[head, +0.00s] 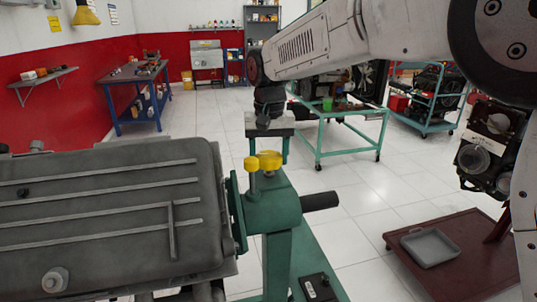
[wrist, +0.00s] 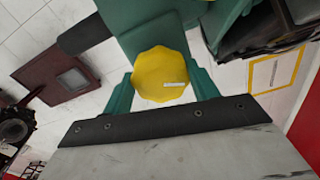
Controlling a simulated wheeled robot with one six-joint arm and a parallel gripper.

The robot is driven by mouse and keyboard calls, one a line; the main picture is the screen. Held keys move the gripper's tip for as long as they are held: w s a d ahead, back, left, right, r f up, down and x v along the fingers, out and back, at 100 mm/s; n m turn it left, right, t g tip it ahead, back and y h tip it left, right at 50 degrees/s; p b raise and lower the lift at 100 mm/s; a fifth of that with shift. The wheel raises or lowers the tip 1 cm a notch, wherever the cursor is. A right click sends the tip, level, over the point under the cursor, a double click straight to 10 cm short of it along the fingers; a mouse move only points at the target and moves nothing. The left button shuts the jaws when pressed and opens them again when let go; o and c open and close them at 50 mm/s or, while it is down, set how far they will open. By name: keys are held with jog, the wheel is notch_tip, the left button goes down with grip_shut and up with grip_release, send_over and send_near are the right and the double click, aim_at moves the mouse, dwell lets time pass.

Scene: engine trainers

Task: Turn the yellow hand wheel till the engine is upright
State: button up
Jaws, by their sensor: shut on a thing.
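The yellow hand wheel (head: 270,160) sits on top of the green stand head (head: 272,208). In the wrist view the scalloped yellow wheel (wrist: 160,72) lies between the two green fingers. My gripper (head: 268,158) points down over the wheel and is shut on it; its fingers also show in the wrist view (wrist: 162,92). The grey engine (head: 110,215) is mounted on the left of the stand head. A ribbed face with a bolt is turned up toward the head camera. The far side of the engine is hidden.
A dark bar (head: 320,201) sticks out to the right. A maroon stand base with a grey tray (head: 430,247) is at lower right. A green-framed table (head: 340,115) stands behind.

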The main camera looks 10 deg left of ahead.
jog(key=n, duration=0.5)
jog(key=shift+n, duration=0.3)
jog(key=n, duration=1.6)
jog(key=shift+w, duration=0.1)
jog(key=shift+n, duration=0.3)
jog(key=o, duration=1)
